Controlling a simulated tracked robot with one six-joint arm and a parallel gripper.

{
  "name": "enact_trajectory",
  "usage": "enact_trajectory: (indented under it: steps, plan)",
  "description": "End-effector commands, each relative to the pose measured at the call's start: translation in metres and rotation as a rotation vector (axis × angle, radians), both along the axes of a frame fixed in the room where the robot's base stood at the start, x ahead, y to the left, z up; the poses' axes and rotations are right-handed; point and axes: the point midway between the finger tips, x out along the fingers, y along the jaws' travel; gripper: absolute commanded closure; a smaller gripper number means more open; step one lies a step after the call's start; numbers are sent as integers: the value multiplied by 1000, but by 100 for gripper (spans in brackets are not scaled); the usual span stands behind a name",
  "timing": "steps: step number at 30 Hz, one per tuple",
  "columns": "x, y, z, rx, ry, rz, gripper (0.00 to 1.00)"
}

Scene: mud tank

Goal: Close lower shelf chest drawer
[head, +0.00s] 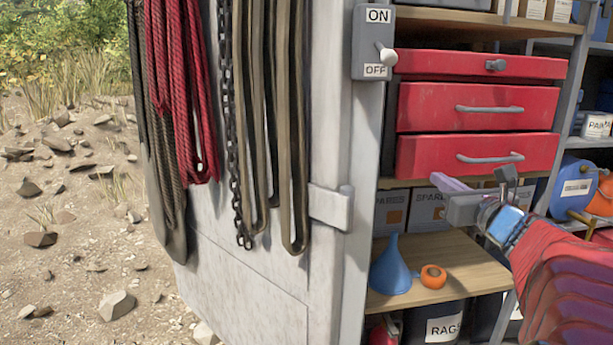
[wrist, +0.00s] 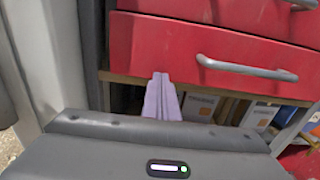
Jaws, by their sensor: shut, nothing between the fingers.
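The red chest (head: 480,66) stands on the shelf and has two drawers below its latched top. The lower drawer (head: 425,152), with a grey bar handle (head: 490,157), seems to stand slightly forward of the upper drawer (head: 430,105); the gap is hard to judge. The lower drawer also fills the upper wrist view (wrist: 150,52), its handle (wrist: 245,69) to the right. My gripper (head: 446,183) is shut and empty, its pale purple fingers together (wrist: 162,82). The fingertips are just below the lower drawer's bottom edge, left of the handle. Whether they touch anything is unclear.
Cardboard-labelled boxes (head: 430,208) sit under the chest. A blue funnel (head: 390,267) and orange roll (head: 433,277) stand on the lower wooden shelf (head: 475,262). The white cabinet door (head: 250,250) with hanging ropes and a chain is at left, beside an ON/OFF switch (head: 373,42).

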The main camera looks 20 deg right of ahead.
Motion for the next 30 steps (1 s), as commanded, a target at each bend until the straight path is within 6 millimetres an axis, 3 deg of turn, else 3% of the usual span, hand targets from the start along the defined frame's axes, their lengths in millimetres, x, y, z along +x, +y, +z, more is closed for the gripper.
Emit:
enact_trajectory:
  steps: [14, 24, 30]
  plan:
    - [5, 0, 0, 1, 0, 3, 100]
    - [38, -7, 0, 1, 0, 4, 100]
    - [41, -8, 0, 1, -1, 3, 100]
